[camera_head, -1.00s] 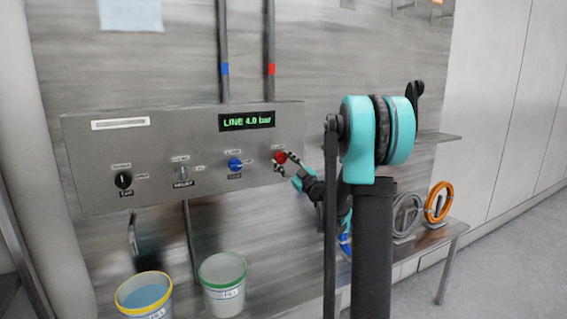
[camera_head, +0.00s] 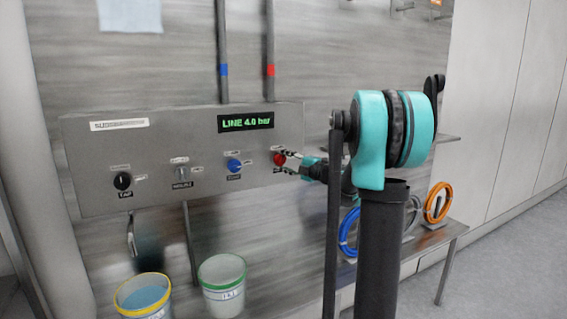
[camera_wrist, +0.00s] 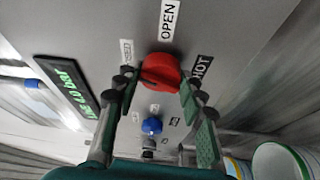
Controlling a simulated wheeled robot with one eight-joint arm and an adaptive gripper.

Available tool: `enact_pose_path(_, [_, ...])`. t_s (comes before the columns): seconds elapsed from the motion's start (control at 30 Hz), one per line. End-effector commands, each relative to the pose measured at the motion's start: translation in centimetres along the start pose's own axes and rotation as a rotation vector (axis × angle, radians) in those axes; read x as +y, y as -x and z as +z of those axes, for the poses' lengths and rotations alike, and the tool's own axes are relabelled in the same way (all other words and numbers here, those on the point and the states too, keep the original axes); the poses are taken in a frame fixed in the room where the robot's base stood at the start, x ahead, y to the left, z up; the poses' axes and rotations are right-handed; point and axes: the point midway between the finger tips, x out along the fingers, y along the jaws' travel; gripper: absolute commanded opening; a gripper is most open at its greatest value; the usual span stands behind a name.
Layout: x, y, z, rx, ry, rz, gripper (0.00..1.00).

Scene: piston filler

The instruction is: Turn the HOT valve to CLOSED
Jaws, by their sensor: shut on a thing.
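The HOT valve is a round red knob (camera_wrist: 160,68) with a raised grip bar; in the head view it is the rightmost knob (camera_head: 279,159) on the grey panel. My gripper (camera_wrist: 157,84) has one finger on each side of the knob and is shut on it. In the head view my gripper (camera_head: 287,163) reaches the knob from the right. In the wrist view an OPEN label (camera_wrist: 169,19) is above the knob, a HOT label (camera_wrist: 201,68) to its right, and a small label (camera_wrist: 126,51) to its left. The fingers hide part of the surroundings.
The panel (camera_head: 90,180) also has a blue knob (camera_head: 234,165), a grey knob (camera_head: 182,172), a black knob (camera_head: 122,181) and a display (camera_head: 246,122) reading LINE 4.0 bar. Two buckets, yellow-rimmed (camera_head: 142,308) and green-rimmed (camera_head: 222,296), stand below. Coiled hoses (camera_head: 438,203) are at the right.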

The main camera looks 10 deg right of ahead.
Motion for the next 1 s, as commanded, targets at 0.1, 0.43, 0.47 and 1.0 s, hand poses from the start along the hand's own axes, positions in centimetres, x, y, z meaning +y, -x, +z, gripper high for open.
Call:
enact_pose_path(0.1, [0.03,0.03,-0.08,0.001,0.091,-0.039,0.11])
enact_pose_path(0.43, [0.07,0.02,-0.13,0.002,0.276,-0.116,0.11])
enact_pose_path(0.47, [0.07,0.01,-0.12,0.002,0.288,-0.12,0.11])
enact_pose_path(1.0, [0.09,0.01,-0.12,0.001,0.35,-0.146,0.11])
